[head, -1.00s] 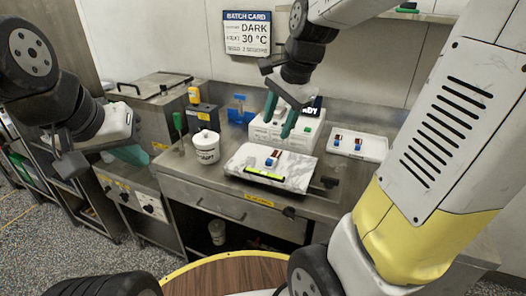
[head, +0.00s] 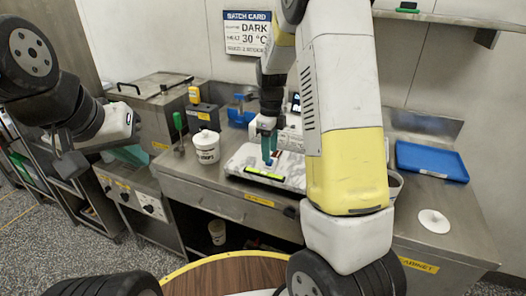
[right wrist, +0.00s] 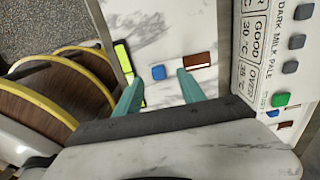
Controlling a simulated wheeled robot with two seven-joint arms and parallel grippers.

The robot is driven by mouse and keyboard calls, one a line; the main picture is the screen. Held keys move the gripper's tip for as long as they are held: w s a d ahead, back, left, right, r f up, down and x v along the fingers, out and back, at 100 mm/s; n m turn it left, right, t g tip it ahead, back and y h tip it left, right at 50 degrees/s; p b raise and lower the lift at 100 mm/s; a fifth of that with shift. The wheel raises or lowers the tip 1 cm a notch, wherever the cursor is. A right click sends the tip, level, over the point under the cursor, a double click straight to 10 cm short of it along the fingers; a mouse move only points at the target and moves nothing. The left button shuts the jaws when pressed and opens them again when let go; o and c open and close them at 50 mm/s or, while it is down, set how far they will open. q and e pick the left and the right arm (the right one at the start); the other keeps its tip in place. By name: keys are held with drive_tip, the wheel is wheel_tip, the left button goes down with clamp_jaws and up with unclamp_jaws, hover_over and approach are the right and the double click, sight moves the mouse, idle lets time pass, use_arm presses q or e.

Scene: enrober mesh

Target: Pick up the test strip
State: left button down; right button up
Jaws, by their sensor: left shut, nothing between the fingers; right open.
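The test strip lies on the white marbled slab (head: 240,165), with a blue end (right wrist: 158,72) and a dark brown end (right wrist: 197,60). In the head view it is small and partly hidden by my right gripper. My right gripper (head: 269,152) points down just over the strip. In the right wrist view my right gripper's teal fingers (right wrist: 160,76) are apart, one on each side of the blue end, with nothing gripped. I cannot tell how high the tips are. My left gripper (head: 128,155) is shut and empty at the left, away from the slab.
A yellow-green bar (head: 264,173) lies along the slab's front edge. A white tub (head: 206,147) stands left of the slab. A panel with buttons (right wrist: 278,70) borders the slab. A blue tray (head: 431,160) and a white disc (head: 434,221) are on the right counter.

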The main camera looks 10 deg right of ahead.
sight(273, 157)
drive_tip(key=shift+f, duration=1.6)
drive_tip(key=shift+c, duration=0.5)
clamp_jaws()
drive_tip(key=shift+r, duration=0.1)
